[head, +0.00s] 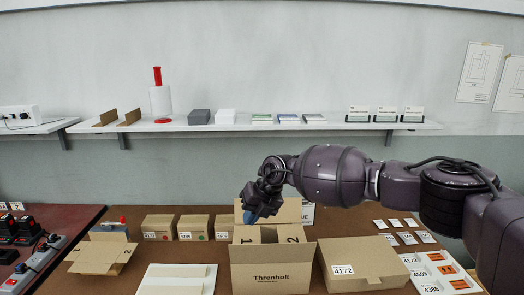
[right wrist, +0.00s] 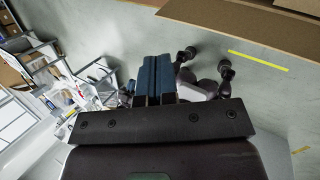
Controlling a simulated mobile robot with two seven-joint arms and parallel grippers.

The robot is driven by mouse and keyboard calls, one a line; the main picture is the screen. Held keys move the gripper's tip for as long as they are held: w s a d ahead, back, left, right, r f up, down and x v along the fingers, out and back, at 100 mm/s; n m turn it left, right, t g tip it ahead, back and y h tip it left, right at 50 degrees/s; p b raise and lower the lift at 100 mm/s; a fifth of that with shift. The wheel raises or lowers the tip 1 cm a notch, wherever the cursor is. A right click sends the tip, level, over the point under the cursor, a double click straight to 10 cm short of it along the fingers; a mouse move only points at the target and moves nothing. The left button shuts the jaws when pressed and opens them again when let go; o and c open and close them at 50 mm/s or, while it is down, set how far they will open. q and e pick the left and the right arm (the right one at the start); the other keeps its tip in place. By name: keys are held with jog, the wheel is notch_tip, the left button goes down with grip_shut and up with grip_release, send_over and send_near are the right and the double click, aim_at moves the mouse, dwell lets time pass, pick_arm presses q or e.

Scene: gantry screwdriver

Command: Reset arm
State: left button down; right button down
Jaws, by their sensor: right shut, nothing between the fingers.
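My right arm comes in from the right in the head view and reaches across to the middle of the table. My right gripper (head: 249,215) hangs above the open cardboard box marked Threnholt (head: 271,278), near its back flaps. Its blue fingers (right wrist: 152,78) are together in the right wrist view, with nothing between them. Whether the fingertips are inside the box's outline or only above it, I cannot tell. My left gripper is not in view.
A closed box labelled 4172 (head: 363,268) stands right of the open box. Small boxes (head: 193,227) and an open carton (head: 101,257) are at left. A white tray with orange items (head: 447,271) is at right. A wall shelf (head: 230,124) runs behind.

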jog(key=s+a+r+m+t+y, duration=0.4)
jog(key=s+a+r+m+y, duration=0.2)
jog(key=s+a+r+y, duration=0.5)
jog(key=s+d+f+m+t+h, duration=0.1)
jog(key=d+f+m+t+h, duration=0.6)
jog(key=d+m, duration=0.5)
jog(key=d+f+m+t+h, duration=0.35)
jog(key=d+f+m, duration=0.55)
jog(key=d+m, duration=0.35)
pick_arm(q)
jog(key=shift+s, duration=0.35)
pick_arm(e)
jog(key=s+d+f+m+g+h, duration=0.2)
jog(key=s+d+f+m+h, duration=0.1)
jog(key=s+d+f, duration=0.5)
jog(key=s+d+f+m+g+h, duration=0.2)
jog(key=s+d+f, duration=0.7)
jog(key=s+f, duration=0.5)
jog(key=s+m+h, duration=0.1)
jog(key=s+m, duration=0.1)
jog(key=s, duration=0.1)
jog(key=shift+s+f, duration=0.2)
jog(key=shift+s, duration=0.2)
